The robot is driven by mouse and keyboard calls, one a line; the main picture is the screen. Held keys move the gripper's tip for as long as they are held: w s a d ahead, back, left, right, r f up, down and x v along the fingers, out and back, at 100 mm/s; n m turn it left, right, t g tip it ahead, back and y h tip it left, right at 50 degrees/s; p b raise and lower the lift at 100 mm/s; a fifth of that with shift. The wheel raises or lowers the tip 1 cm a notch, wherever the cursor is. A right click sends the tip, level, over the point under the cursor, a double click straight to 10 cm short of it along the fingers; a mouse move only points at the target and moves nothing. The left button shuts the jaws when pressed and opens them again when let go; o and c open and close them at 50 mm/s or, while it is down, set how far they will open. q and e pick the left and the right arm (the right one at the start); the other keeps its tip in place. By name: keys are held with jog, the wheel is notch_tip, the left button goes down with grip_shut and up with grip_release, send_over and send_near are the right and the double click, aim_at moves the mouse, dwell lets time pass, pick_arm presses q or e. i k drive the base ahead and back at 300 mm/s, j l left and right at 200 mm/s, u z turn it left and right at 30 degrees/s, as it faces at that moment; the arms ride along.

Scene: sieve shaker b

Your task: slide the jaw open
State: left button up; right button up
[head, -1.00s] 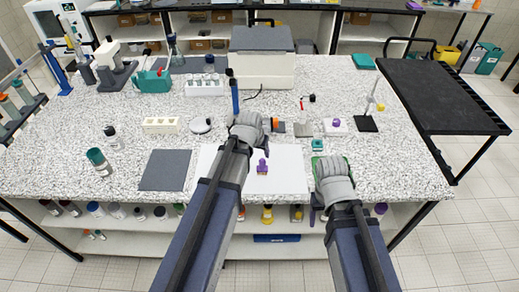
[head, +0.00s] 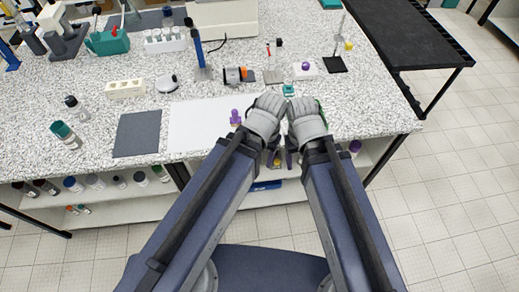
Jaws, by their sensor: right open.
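No jaw shows clearly. A green edge (head: 321,109) shows beside my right gripper, and most of that thing is hidden. My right gripper (head: 305,108) is open over the right front of the bench, covering part of it. My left gripper (head: 268,112) is close to its left, over the right end of the white sheet. Its fingertips are hidden by its own body, so its opening cannot be judged. The two grippers are nearly side by side. A small teal block (head: 289,90) lies just beyond them.
A purple-topped piece (head: 236,117) stands on the white sheet (head: 195,122), left of my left gripper. A black and orange device (head: 235,75) and a white square with a purple knob (head: 305,68) lie behind. A dark mat (head: 137,134) lies left. The bench's front edge is close.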

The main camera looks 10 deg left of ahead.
aim_at(242, 70)
jog(key=i+u, duration=0.25)
jog(key=i, duration=0.25)
jog(key=i+l+u, duration=0.15)
jog(key=i+u, duration=0.15)
jog(key=i, duration=0.25)
